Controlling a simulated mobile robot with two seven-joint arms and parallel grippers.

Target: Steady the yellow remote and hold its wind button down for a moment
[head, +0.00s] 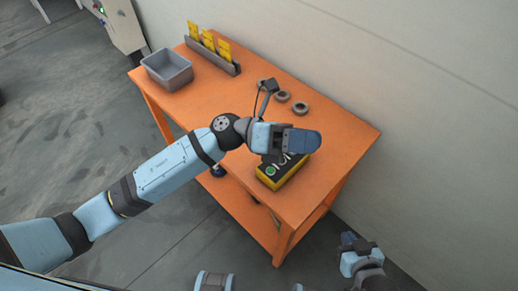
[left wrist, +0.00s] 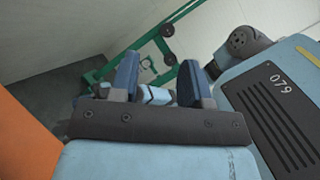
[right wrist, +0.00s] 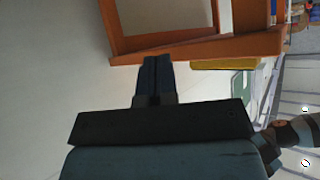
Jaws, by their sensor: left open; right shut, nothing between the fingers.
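The yellow remote (head: 284,179) lies on the orange table (head: 215,105) near its right front edge. It has a dark top with a green button (head: 270,170) at its near end; my left gripper hides the far part of its top. In the right wrist view a yellow strip, likely the remote (right wrist: 225,64), shows at the table edge. My left gripper (head: 305,141) is over the remote, open and empty; contact cannot be told. Its spread fingers show in the left wrist view (left wrist: 157,80). My right gripper (head: 348,239) is shut and empty, off the table's right end, apart from the remote.
A grey bin (head: 167,72) and a rack with several yellow cards (head: 212,50) stand at the table's far end. Dark rings (head: 300,108) lie near the wall side. The wall (head: 420,80) runs close along the table. The table's middle left is clear.

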